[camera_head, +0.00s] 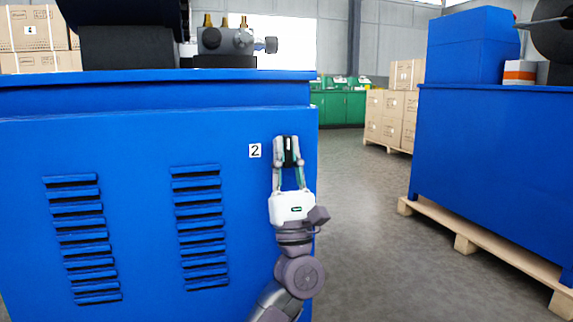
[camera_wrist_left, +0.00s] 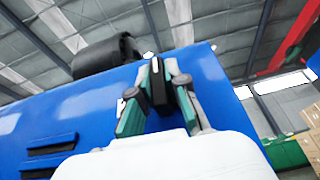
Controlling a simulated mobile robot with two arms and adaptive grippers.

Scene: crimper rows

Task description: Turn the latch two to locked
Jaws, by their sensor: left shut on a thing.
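Latch two (camera_head: 289,150) is a small black latch on the blue cabinet front (camera_head: 130,140), just right of a white label (camera_head: 255,150) marked 2. It stands upright. My left gripper (camera_head: 287,147) reaches up from below and is shut on the latch, with one finger on each side. In the left wrist view the black latch (camera_wrist_left: 158,85) sits between the fingers (camera_wrist_left: 160,85). The fingers hide part of the latch, and I cannot read any lock mark. My right gripper is in neither view.
Vent slats (camera_head: 200,225) are left of my arm. A second blue machine (camera_head: 490,170) stands on a wooden pallet (camera_head: 480,240) at the right. Grey floor (camera_head: 365,230) is clear between the machines. Cardboard boxes (camera_head: 390,115) and green cabinets (camera_head: 340,106) are farther back.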

